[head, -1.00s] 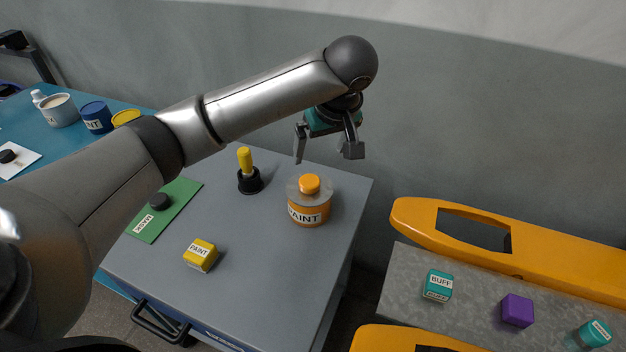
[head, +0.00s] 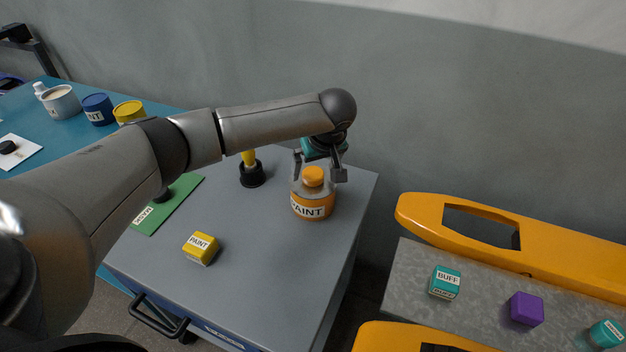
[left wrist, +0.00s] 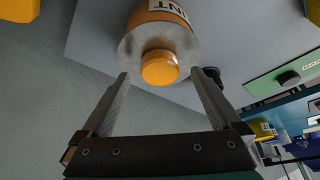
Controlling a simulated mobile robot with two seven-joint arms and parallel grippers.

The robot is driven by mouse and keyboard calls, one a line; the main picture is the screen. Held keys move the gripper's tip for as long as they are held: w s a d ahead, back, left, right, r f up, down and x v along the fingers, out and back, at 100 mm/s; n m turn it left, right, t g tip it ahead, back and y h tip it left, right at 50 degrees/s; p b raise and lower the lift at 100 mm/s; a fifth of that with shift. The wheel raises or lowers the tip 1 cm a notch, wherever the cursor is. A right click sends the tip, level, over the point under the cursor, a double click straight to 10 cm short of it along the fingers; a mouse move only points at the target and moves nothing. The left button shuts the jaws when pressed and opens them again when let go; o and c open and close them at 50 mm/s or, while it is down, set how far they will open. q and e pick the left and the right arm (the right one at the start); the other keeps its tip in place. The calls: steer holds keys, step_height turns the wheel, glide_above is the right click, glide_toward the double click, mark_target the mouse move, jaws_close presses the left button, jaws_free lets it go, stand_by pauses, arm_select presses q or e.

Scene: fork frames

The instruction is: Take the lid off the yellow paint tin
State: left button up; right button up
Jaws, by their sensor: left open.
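An orange tin labelled PAINT (head: 312,208) stands upright on the grey cabinet top. It has a grey disc lid with an orange knob (head: 313,176); the knob also shows in the left wrist view (left wrist: 159,68). My left gripper (head: 318,174) is open, its fingers on either side of the knob, with gaps between them and it. I cannot tell whether the fingertips touch the lid. A yellow tin (head: 129,110) stands at the back left on the teal table, partly behind my arm. My right gripper is not in view.
A yellow-handled tool in a black holder (head: 251,175) stands left of the orange tin. A small yellow PAINT block (head: 201,248) and a green mat (head: 182,200) lie nearby. A blue tin (head: 97,108) is beside the yellow one. Right is a grey tray with blocks between orange bars (head: 440,215).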

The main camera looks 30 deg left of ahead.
arm_select(q)
steer(key=shift+w+a+f, duration=0.15)
steer(key=shift+a+f, duration=0.05)
steer(key=shift+f, duration=0.5)
steer(key=shift+c, duration=0.4)
steer(key=c, duration=1.4)
